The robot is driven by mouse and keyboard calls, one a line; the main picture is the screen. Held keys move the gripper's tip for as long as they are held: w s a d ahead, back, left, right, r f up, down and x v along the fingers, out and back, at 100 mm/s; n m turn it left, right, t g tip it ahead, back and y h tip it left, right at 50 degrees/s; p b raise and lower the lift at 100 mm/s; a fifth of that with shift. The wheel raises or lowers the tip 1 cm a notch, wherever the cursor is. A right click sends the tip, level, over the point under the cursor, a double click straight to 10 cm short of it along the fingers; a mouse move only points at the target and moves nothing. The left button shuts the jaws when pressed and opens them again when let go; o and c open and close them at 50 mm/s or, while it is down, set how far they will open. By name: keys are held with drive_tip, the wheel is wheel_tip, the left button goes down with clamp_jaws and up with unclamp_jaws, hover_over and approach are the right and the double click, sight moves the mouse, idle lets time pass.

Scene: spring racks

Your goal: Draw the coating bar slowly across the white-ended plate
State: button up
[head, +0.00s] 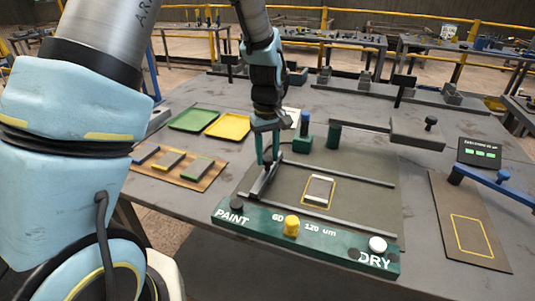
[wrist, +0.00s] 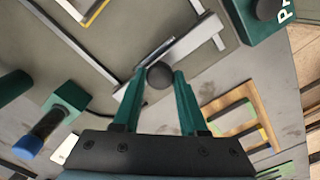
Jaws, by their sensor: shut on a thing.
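My gripper (head: 267,160) is shut on the dark round knob (wrist: 160,75) of the coating bar. The coating bar (head: 263,181) lies at the left end of the grey-green bed, reaching across it between the two rails. It also shows in the wrist view (wrist: 190,42), running diagonally past the fingertips. The white-ended plate (head: 318,190) lies flat inside a yellow outline on the bed, right of the bar and apart from it. In the wrist view only part of the plate shows at the top left edge (wrist: 77,8).
A green front panel (head: 310,238) reads PAINT and DRY and carries black, yellow and white knobs. A blue-topped green post (head: 304,135) stands behind the bed. Coloured plates lie on a wooden board (head: 177,167) at left. A second outlined board (head: 470,225) lies at right.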

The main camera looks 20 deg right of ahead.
clamp_jaws()
idle(0.8)
